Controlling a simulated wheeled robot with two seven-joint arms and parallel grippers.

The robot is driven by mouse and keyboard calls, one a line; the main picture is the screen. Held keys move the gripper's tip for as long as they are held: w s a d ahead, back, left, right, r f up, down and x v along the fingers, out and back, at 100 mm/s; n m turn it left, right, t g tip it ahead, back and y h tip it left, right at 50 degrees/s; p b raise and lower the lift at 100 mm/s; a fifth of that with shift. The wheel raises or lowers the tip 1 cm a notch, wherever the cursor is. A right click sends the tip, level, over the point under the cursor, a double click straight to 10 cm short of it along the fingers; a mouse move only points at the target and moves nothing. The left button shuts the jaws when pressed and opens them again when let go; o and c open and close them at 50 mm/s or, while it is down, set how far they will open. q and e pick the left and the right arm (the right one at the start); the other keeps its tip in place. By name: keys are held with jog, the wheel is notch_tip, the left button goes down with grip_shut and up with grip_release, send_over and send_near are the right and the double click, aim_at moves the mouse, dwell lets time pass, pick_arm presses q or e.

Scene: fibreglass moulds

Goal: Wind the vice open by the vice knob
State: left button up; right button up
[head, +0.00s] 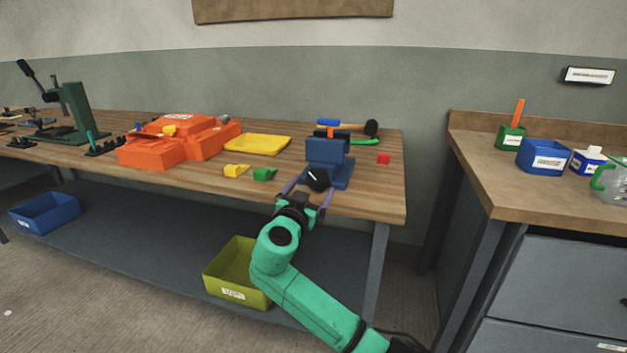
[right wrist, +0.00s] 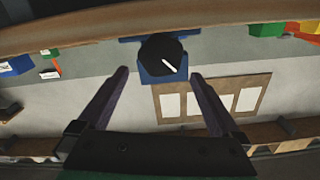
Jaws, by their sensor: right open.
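The blue vice (head: 327,151) stands near the right end of the wooden bench. Its round black vice knob (head: 318,179) faces me at the front; in the right wrist view the knob (right wrist: 160,54) shows a white pointer line, tilted. My right gripper (head: 312,187) is open, with its fingers spread to either side of the knob. In the right wrist view the fingertips (right wrist: 159,72) stand apart from the knob, which lies just ahead of the gap between them. The vice jaws are hard to make out. My left gripper is not in view.
Orange moulds (head: 155,150) and a yellow tray (head: 257,144) stand further left.

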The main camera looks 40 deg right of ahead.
aim_at(317, 179)
jog(key=x, duration=0.5)
jog(key=shift+d, duration=0.1)
jog(key=shift+f, duration=0.1)
jog(key=c, duration=1.2)
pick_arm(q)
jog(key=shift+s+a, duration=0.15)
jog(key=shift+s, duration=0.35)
pick_arm(e)
jog(key=shift+o, duration=0.2)
